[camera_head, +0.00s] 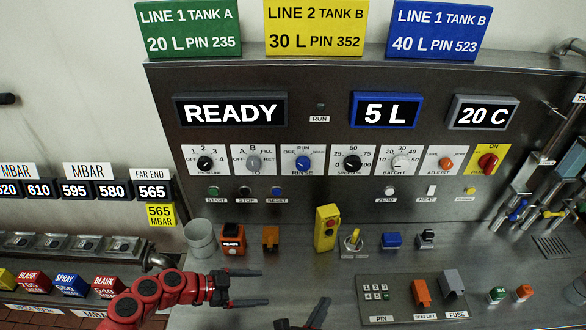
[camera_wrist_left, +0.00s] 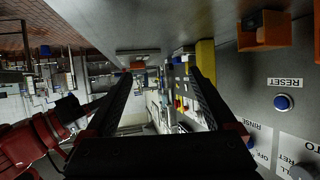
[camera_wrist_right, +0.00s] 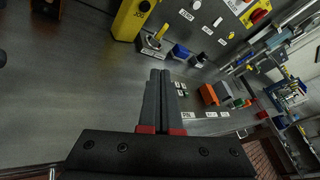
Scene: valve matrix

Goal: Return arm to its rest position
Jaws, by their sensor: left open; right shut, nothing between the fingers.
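My left arm (camera_head: 145,296) is red and comes in from the lower left in the head view. Its gripper (camera_head: 264,286) is open and empty, above the front of the grey metal counter. In the left wrist view its two fingers (camera_wrist_left: 160,74) stand wide apart with nothing between them. My right gripper (camera_head: 318,312) shows only partly at the bottom edge of the head view. In the right wrist view its fingers (camera_wrist_right: 160,74) are closed together and hold nothing, over the counter. Most of my right arm is out of view.
A metal cup (camera_head: 200,240), an orange block (camera_head: 271,239), a yellow pendant box (camera_head: 326,228) and a blue block (camera_head: 391,240) stand along the console's foot. A plate with orange and grey covers (camera_head: 405,310) lies right of my right gripper. Bare counter (camera_head: 300,275) lies between.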

